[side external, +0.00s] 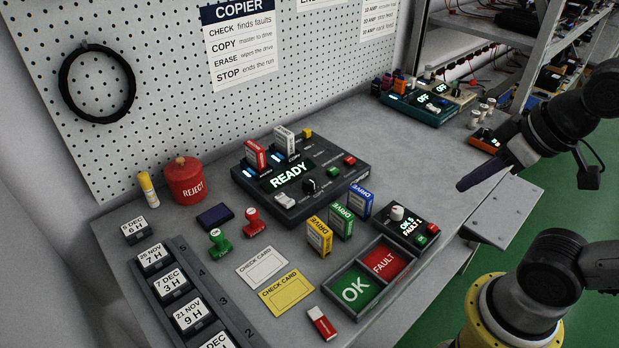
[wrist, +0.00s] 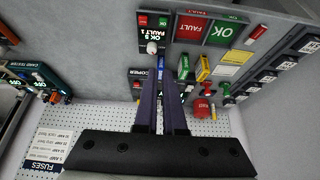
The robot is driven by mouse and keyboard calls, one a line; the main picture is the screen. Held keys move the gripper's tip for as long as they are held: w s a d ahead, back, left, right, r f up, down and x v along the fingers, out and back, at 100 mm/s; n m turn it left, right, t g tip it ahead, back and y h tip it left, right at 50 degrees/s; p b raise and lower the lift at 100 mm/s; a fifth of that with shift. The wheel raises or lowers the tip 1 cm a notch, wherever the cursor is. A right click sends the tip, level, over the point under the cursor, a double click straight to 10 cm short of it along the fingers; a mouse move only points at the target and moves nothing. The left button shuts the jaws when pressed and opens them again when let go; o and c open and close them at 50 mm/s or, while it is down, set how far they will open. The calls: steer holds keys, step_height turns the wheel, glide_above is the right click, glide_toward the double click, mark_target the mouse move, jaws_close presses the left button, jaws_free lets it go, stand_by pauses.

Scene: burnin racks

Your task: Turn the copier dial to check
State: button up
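The copier (side external: 335,178) is a dark box on the bench, its display reading READY. A round black dial (side external: 310,185) sits on its top, just right of the display. A red and a white drive stand in slots at its back. My gripper (side external: 462,186) is well to the right of the copier and above the bench, its dark fingers pointing left and down. In the wrist view the two fingers (wrist: 161,88) are apart with nothing held between them. They cover part of the copier there, and I cannot make out the dial.
Orange, green and blue drives (side external: 342,221) stand upright in front of the copier. A checker box (side external: 410,228) with a white knob and an OK/FAULT tray (side external: 328,293) lie nearer. Stamps, cards and a red reject pot (side external: 185,187) are left. A pegboard (side external: 150,90) stands behind.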

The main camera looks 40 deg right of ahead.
steer(key=shift+o, duration=1.2)
steer(key=shift+s, duration=0.15)
steer(key=o, duration=0.5)
steer(key=r, duration=0.1)
steer(key=w+r, duration=0.1)
steer(key=r, duration=0.1)
steer(key=shift+w+r, duration=0.35)
steer(key=shift+r, duration=0.05)
steer(key=shift+o, duration=1)
steer(key=shift+m+g, duration=0.3)
steer(key=w+r, duration=0.1)
steer(key=w, duration=0.1)
steer(key=w+r, duration=0.2)
steer(key=shift+a+r, duration=0.15)
steer(key=shift+r, duration=0.15)
steer(key=g, duration=0.5)
glide_above(309, 179)
step_height(309, 179, down, 9)
step_height(309, 179, down, 14)
steer(key=shift+s, duration=0.1)
steer(key=shift+c, duration=0.2)
jaws_close()
